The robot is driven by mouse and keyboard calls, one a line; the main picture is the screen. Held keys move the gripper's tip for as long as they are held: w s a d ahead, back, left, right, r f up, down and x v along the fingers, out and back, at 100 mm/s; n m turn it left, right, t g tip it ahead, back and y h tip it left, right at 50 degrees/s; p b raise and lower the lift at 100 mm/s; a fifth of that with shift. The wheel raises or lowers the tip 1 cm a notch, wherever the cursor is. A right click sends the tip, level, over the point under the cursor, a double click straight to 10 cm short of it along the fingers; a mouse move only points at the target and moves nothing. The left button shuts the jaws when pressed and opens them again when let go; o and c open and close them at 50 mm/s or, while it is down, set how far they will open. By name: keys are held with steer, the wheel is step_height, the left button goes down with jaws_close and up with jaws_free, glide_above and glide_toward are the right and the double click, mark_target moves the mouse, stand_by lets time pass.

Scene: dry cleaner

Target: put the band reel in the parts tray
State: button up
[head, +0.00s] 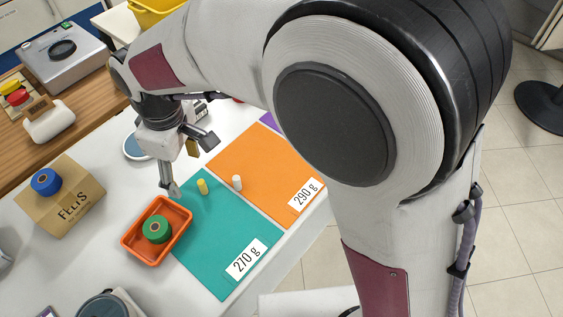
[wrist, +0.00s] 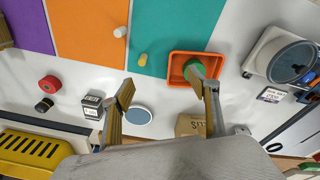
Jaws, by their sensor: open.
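The orange parts tray (head: 127,240) stands on the white table at the left edge of the teal mat. A green reel (head: 157,229) with a tan core lies inside it. The tray also shows in the wrist view (wrist: 174,68), where a finger partly hides the green reel (wrist: 205,69). A blue reel (head: 46,181) sits on a cardboard box left of the tray. I cannot tell by name which reel is the band reel. My gripper (head: 172,188) is open and empty just beyond the tray; its fingers spread in the wrist view (wrist: 166,90).
A yellow peg (head: 203,186) and a white peg (head: 237,183) stand on the mats. Red (wrist: 50,82) and dark (wrist: 43,105) reels lie on the table. The cardboard box (head: 60,210), a round blue-grey disc (wrist: 139,115) and a scale (wrist: 262,50) surround the tray.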

steer(key=s+d+r+m+t, duration=0.1)
steer(key=d+r+m, duration=0.3)
steer(key=d, duration=0.5)
steer(key=s+d+r+m+t, duration=0.15)
steer(key=d+r, duration=0.35)
steer(key=d, duration=0.5)
steer(key=s+d+r+m+t, duration=0.1)
steer(key=s+d+m+t, duration=0.1)
steer(key=s+d+m, duration=0.6)
steer(key=shift+s+d+r+h, duration=0.3)
steer(key=shift+s+d, duration=0.9)
steer(key=shift+d, duration=1.8)
steer(key=shift+f+m, duration=0.1)
steer(key=shift+m, duration=0.15)
